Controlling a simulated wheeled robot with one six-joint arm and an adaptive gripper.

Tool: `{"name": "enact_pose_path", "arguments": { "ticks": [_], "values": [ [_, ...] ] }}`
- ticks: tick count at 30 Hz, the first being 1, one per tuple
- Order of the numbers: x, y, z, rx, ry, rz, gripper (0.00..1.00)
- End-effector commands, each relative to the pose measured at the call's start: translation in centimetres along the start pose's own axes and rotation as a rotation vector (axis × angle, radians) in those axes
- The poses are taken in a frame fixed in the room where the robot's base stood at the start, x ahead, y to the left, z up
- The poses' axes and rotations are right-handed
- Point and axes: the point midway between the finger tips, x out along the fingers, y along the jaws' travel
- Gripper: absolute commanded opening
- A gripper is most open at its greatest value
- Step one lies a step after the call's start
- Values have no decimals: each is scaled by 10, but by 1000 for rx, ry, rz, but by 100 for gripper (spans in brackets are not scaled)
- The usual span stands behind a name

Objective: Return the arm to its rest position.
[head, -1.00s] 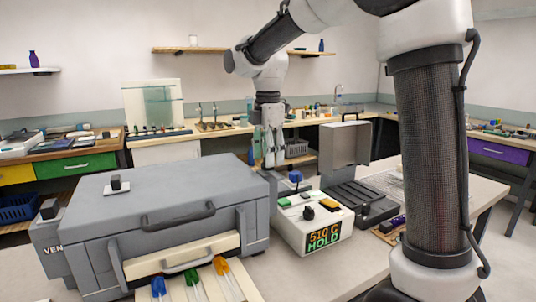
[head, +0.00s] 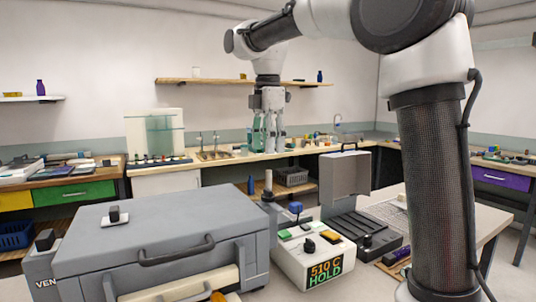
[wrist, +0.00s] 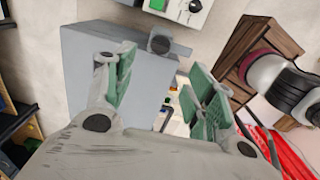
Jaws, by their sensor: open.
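My gripper (head: 267,148) hangs fingers-down from my raised arm in the head view, in front of the back bench. Its two fingers are apart. In the wrist view my gripper (wrist: 163,88) shows green finger pads spread on either side, with nothing held between them. The grey kiln (head: 150,225), with a handle on its front, stands at the lower left of the head view, lower and nearer than my gripper.
A white controller (head: 310,262) reading "510 C HOLD" stands right of the kiln. Behind it are an upright grey panel (head: 345,176) and a dark tray (head: 362,230). A wall shelf (head: 215,81) is behind my arm. Open air surrounds my gripper.

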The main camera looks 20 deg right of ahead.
Motion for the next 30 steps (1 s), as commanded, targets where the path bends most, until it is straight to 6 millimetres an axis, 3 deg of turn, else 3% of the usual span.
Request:
{"name": "enact_pose_path", "arguments": {
  "ticks": [11,14,17,20,24,30],
  "values": [
    [0,1,0,48,0,2,55],
    [0,9,-1,192,8,36,55],
    [29,9,-1,432,13,37,55],
    [57,-16,6,724,27,52,55],
    [84,-82,33,1152,76,103,55],
    [118,-179,65,1553,159,173,55]
  ]
}}
